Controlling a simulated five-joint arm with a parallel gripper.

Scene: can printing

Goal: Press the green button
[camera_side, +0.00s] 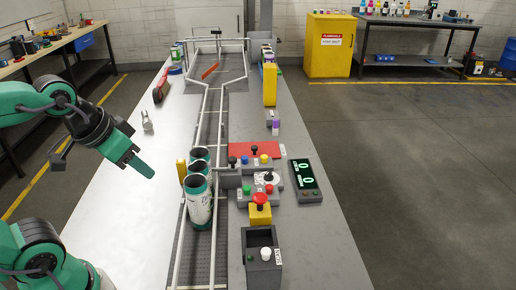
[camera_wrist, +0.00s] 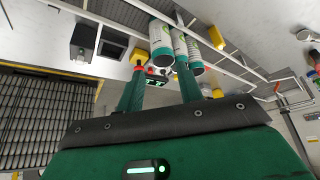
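A small green button (camera_side: 247,190) sits on a grey control panel (camera_side: 262,204), left of a red button (camera_side: 269,189) and behind a larger red mushroom button on a yellow block (camera_side: 260,214). Another small green spot (camera_side: 250,259) shows on the black box at the front, beside a white knob (camera_side: 266,254). My gripper (camera_side: 148,172) is in the air left of the cans, well apart from the panel. In the wrist view, my gripper's two fingers (camera_wrist: 159,74) stand apart with nothing held between them. I cannot pick out the green button there.
Several green-and-white cans (camera_side: 199,202) stand in the railed conveyor (camera_side: 180,245) between my gripper and the panel. A display box with green digits (camera_side: 305,181) stands right of the panel. A yellow post (camera_side: 270,85) stands farther back. The white table left of the conveyor is mostly clear.

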